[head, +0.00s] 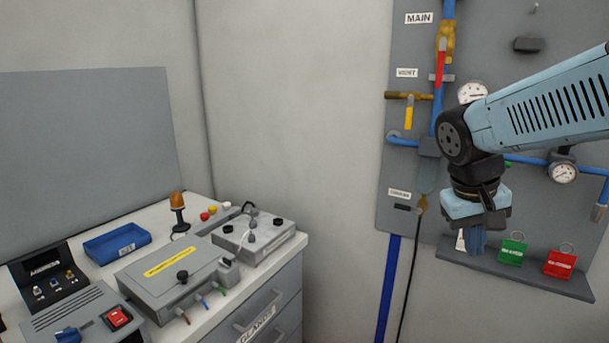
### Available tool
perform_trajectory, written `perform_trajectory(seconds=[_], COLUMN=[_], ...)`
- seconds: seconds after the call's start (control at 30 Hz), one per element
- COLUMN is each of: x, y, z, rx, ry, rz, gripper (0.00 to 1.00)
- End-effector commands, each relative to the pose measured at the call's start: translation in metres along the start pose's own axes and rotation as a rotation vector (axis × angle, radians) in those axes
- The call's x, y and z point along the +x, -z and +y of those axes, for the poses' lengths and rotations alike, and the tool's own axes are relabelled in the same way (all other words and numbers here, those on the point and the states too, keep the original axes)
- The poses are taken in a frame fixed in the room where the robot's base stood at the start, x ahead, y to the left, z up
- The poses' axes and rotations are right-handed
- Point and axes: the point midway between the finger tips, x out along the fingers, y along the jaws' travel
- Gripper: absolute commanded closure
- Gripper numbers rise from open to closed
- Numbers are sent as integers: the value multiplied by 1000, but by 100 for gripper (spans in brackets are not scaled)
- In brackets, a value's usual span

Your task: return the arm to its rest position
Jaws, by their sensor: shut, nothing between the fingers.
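My arm reaches in from the right edge, pale blue with black joints. My gripper (478,246) points down in front of the lower part of the grey wall panel (412,165). Its fingers look close together, with nothing seen between them. Behind it is the grey shelf (540,279) with tags on it. A white tag (461,241) there is partly hidden by my gripper. Whether the fingers touch anything on the shelf cannot be told.
A green tag (512,252) and a red tag (560,264) stand on the shelf. The panel carries blue pipes, valves with a red handle (440,70) and a yellow handle (408,115), and gauges. A workbench (215,314) with boxes stands left.

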Motion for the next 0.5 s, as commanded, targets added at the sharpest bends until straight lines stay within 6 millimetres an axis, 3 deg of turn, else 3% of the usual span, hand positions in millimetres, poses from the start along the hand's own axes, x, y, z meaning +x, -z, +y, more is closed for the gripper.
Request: perform_trajectory(seconds=[0.3,0.5], x=[-37,-51], y=[-25,-32], z=[-32,-43], rx=[14,16], ry=[215,274], rz=[263,360], gripper=[100,100])
